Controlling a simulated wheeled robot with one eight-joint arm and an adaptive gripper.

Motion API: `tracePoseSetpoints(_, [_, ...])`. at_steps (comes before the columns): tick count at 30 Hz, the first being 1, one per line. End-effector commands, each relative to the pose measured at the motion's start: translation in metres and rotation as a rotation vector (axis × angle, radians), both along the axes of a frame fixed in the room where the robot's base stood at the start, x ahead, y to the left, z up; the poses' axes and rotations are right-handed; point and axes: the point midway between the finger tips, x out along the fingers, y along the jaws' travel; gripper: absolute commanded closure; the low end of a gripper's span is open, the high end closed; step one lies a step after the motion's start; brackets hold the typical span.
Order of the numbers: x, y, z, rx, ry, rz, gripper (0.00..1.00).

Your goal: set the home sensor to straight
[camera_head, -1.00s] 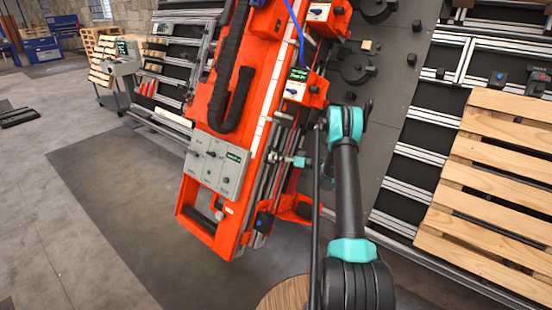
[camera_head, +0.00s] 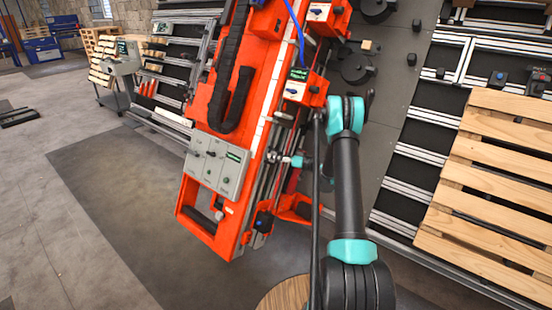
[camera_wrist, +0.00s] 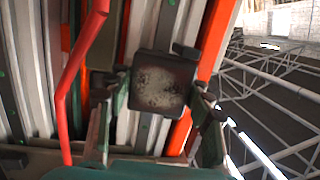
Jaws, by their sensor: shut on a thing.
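In the wrist view a dark, square block with a speckled face (camera_wrist: 158,82), which I take to be the home sensor, sits between the fingers of my gripper (camera_wrist: 158,112). The gripper is shut on it, one finger at each side. The block sits in front of pale metal rails and looks slightly turned in the picture. Its mount is hidden behind it. In the head view my gripper (camera_head: 275,158) reaches the rail side of the orange gantry beam (camera_head: 225,110). The sensor cannot be made out there.
A red cable (camera_wrist: 80,75) runs close to the left finger. A grey control panel (camera_head: 216,165) is on the beam's lower end, and labelled orange boxes (camera_head: 304,88) are above my arm. A wooden pallet (camera_head: 500,165) lies on the right.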

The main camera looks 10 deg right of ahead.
Motion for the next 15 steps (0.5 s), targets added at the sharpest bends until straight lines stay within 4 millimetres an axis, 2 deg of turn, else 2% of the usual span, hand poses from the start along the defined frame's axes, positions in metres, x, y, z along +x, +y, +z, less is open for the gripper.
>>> tracePoseSetpoints(6, [-0.0025,-0.0005,0.0006,-0.037,0.036,-0.096,0.78])
tracePoseSetpoints(15, [-0.0021,-0.0014,0.0005,-0.039,0.038,-0.104,0.78])
